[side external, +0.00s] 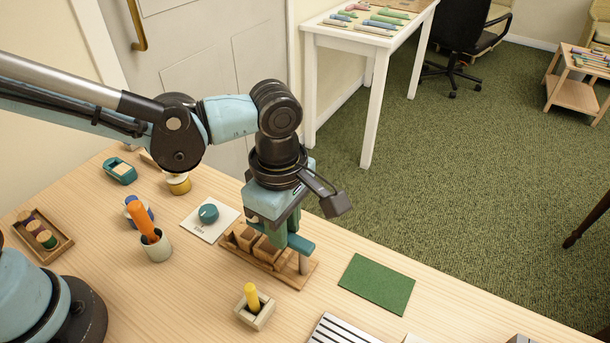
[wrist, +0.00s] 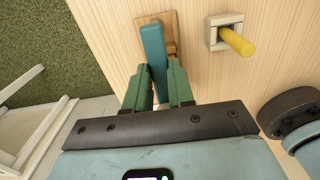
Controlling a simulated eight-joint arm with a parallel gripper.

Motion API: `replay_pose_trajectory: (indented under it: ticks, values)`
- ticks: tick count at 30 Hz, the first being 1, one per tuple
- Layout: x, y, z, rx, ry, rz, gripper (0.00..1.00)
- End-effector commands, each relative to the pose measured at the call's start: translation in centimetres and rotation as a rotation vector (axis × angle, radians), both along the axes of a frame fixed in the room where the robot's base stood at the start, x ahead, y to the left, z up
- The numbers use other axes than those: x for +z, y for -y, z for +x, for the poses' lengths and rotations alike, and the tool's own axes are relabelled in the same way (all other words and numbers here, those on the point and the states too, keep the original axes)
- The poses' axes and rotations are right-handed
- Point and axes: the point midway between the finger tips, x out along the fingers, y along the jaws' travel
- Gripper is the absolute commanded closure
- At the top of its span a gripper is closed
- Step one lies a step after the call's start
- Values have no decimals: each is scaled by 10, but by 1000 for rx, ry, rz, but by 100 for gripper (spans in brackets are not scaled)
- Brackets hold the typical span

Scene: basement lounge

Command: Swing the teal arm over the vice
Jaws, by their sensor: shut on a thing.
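The teal arm (side external: 303,246) sits on a post at the right end of a wooden base (side external: 296,281) on the table. My gripper (side external: 288,238) points down over this base and is shut on the teal arm. In the wrist view, the teal arm (wrist: 153,52) runs between the two green fingers of my gripper (wrist: 158,82). Upright wooden blocks (side external: 265,249) stand on the base beside the post; they may be the vice, but my gripper partly hides them.
A white block with a yellow peg (side external: 252,297) stands in front of the base. A teal knob on a white plate (side external: 209,213) lies to its left, and a green mat (side external: 377,283) to its right. A cup with an orange handle (side external: 155,246) stands farther left.

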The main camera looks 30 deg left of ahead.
Motion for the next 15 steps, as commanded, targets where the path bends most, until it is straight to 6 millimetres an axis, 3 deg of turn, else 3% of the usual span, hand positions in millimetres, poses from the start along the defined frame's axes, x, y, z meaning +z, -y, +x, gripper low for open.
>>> replay_pose_trajectory:
  ticks: [15]
  values:
    - [0, -1, -1, 37, 0, 4, 100]
